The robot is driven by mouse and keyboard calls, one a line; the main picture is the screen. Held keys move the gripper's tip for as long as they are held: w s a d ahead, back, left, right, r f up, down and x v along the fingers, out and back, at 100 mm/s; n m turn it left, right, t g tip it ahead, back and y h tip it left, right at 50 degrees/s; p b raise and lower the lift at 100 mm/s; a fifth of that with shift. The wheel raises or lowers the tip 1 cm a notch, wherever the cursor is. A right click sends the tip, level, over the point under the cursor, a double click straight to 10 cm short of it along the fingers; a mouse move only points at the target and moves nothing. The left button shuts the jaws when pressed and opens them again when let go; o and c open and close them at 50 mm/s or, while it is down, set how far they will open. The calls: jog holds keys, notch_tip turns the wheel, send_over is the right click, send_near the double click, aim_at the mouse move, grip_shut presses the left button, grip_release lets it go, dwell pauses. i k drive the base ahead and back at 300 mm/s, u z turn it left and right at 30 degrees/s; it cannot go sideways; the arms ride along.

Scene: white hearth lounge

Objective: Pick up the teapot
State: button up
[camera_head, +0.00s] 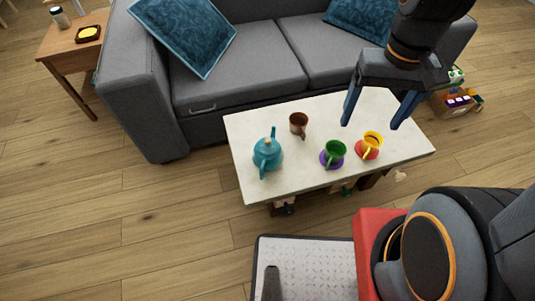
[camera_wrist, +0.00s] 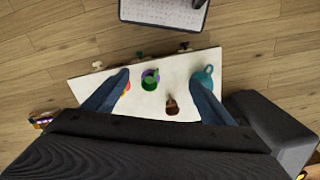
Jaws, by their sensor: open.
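The teal teapot (camera_head: 268,155) stands upright at the left end of the white table (camera_head: 240,122), its spout and handle showing. In the wrist view the teapot (camera_wrist: 204,76) is at the table's right side, partly hidden behind one finger. My gripper (camera_head: 372,124) is open and empty, above the right part of the table and well to the right of the teapot. Its two blue fingers also frame the table in the wrist view (camera_wrist: 162,72).
A brown cup (camera_head: 299,123), a green cup (camera_head: 335,150) on a purple saucer and a yellow cup (camera_head: 372,141) on a red saucer stand on the table. A grey sofa (camera_head: 235,90) is behind it. A side table (camera_head: 68,45) is far left. Floor left of the table is clear.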

aim_at(268, 154)
jog(key=k, duration=0.9)
jog(key=z, duration=0.4)
